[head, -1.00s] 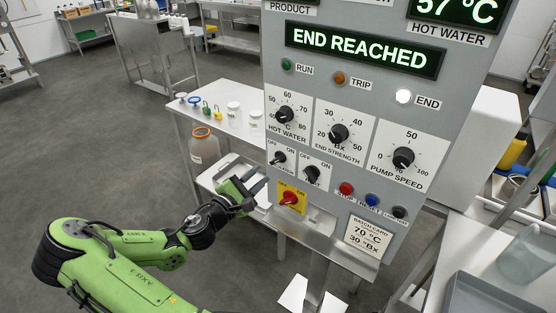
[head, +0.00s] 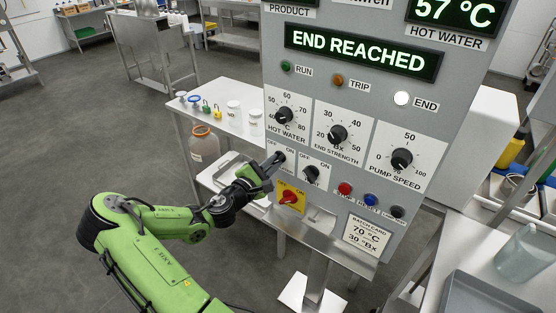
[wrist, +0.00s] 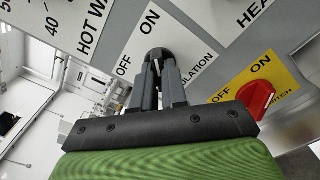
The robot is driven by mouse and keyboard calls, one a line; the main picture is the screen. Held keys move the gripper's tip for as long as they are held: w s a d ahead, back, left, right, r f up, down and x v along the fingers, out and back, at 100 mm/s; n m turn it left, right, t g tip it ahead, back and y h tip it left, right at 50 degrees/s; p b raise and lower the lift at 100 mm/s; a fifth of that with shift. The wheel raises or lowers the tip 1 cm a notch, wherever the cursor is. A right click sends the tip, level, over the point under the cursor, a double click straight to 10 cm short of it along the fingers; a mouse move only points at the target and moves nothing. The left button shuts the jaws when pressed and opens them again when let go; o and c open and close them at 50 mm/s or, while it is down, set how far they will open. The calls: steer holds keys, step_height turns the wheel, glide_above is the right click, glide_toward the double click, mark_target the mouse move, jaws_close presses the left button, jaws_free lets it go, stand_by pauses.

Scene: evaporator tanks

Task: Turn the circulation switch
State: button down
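The circulation switch (wrist: 157,53) is a round black knob on a white plate with OFF and ON marks, on the grey panel. In the head view the switch (head: 279,156) is partly covered by my gripper (head: 276,166). In the wrist view my gripper (wrist: 159,72) has its fingertips at the knob, one on each side of its white-marked ridge. The gap between the fingers is narrow. I cannot tell whether they press on the ridge. The fingers hide part of the knob and its label.
A red switch on a yellow plate (head: 291,197) sits just below my gripper. Another OFF/ON knob (head: 311,173) is close on the right. The hot water dial (head: 284,115) is above. A bench (head: 180,116) with small items stands on the left. The display (head: 361,50) reads END REACHED.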

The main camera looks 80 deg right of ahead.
steer(key=shift+n+p, duration=1)
steer(key=shift+p, duration=0.25)
steer(key=shift+n+p, duration=1)
steer(key=shift+p, duration=0.25)
